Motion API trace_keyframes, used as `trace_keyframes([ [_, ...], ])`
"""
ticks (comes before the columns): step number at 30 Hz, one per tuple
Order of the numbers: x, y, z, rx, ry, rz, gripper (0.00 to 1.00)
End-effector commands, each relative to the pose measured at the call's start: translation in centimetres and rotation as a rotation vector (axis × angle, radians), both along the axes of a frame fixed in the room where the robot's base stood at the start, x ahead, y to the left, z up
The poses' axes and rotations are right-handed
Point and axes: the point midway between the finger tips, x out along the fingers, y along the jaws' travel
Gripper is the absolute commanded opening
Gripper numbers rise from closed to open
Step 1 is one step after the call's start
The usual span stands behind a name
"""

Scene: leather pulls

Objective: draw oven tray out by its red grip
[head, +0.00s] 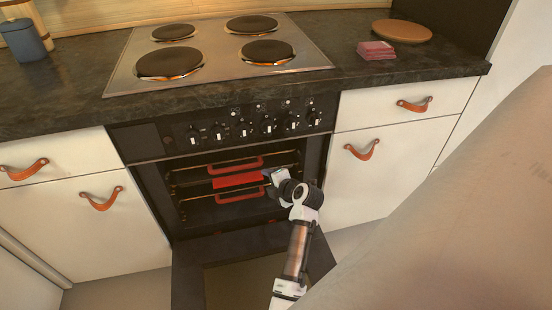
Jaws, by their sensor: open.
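The oven is open, with its door (250,285) folded down. Inside, a red looped grip (235,164) sits at the upper level and a second red looped grip (241,196) at the lower level. A flat, solid red piece (238,180) lies between them; I cannot tell whether it belongs to a tray. The tray surfaces are dark and hard to make out. My gripper (268,179) is open at the oven mouth, by the right end of the red piece. Its fingers are small and partly hidden, and contact is unclear.
Control knobs (243,129) line the panel above the opening. White drawers with leather pulls flank the oven. The counter holds a hob (218,52), a wooden board (402,31), folded red cloths (376,50) and a blue canister (22,40).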

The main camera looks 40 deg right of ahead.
Motion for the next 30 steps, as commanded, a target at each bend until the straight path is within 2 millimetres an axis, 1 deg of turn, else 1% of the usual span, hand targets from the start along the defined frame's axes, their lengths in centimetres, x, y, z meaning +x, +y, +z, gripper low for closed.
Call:
trace_keyframes([
  [1,1.0,0.0,-0.9,0.0,0.001,0.002,0.53],
  [6,3.9,-0.3,-2.7,0.0,0.0,0.002,0.53],
  [13,6.8,-0.5,-4.3,0.0,-0.001,0.001,0.53],
  [19,7.8,-0.6,-4.8,0.001,-0.001,-0.001,0.53],
  [28,7.9,-0.6,-4.8,0.001,-0.001,-0.001,0.53],
  [30,7.9,-0.6,-4.8,0.001,-0.001,-0.001,0.44],
])
